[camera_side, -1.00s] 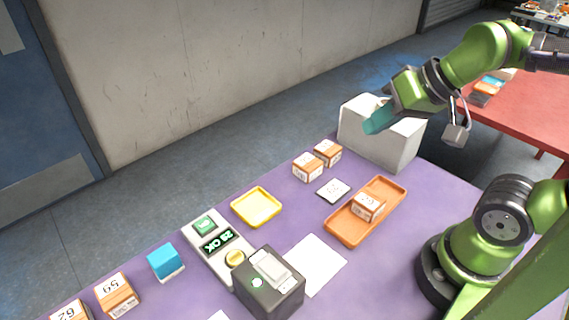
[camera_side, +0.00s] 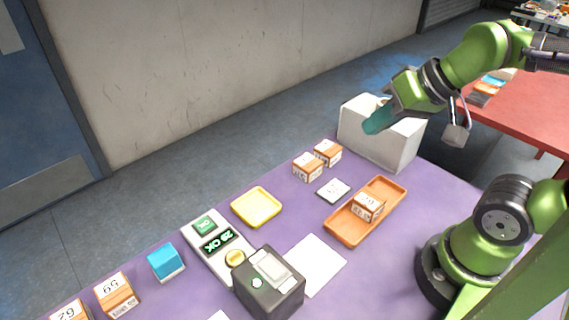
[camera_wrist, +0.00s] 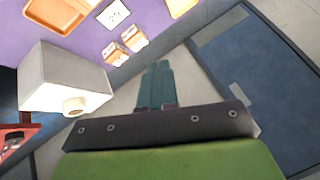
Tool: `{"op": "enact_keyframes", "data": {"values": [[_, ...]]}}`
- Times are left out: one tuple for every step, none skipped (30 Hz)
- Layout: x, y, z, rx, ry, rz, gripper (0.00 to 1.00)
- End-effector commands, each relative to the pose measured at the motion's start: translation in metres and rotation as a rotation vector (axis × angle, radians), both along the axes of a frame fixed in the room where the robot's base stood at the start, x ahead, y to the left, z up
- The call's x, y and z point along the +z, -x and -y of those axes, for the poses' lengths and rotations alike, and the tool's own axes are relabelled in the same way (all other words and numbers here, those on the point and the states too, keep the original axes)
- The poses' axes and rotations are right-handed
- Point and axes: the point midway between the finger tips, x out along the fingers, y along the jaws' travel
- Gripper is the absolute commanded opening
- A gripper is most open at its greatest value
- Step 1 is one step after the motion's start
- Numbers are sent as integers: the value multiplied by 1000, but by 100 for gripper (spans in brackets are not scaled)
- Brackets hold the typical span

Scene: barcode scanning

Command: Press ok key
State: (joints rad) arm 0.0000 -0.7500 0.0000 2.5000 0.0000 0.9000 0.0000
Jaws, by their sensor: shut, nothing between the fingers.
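The ok key is a green square key (camera_side: 205,224) at the far end of a light grey panel (camera_side: 222,262). My gripper (camera_side: 374,127) is high at the upper right, beside the white box, far from the key. Its teal fingers are together and empty; they also show in the wrist view (camera_wrist: 157,82). The key is not in the wrist view.
A dark scanner device (camera_side: 268,284) stands beside the panel. A yellow tray (camera_side: 247,217), an orange tray (camera_side: 345,236) holding a labelled box (camera_side: 367,207), a blue block (camera_side: 165,262) and several labelled boxes are on the purple table. A tall white box (camera_side: 385,150) stands near my gripper.

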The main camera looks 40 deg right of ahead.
Motion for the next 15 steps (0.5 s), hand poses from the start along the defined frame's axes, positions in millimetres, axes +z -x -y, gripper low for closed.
{"op": "enact_keyframes", "data": {"values": [[-1,0,0,1,0,-4,0],[-3,-1,0,1,0,-11,0],[-6,-1,-1,3,2,-23,0],[-9,-2,-2,8,4,-38,0],[-12,-3,-3,12,8,-53,0],[-17,-6,-6,23,17,-76,0],[-21,-8,-8,34,30,-96,0],[-25,-11,-9,48,47,-114,0],[-31,-16,-12,73,81,-135,0],[-35,-22,-13,97,110,-147,0],[-39,-27,-15,125,145,-157,0],[-44,-36,-18,166,191,-167,0],[-49,-43,-20,200,228,-171,0],[-52,-50,-23,238,264,-172,0],[-58,-59,-28,289,310,-172,0]]}}
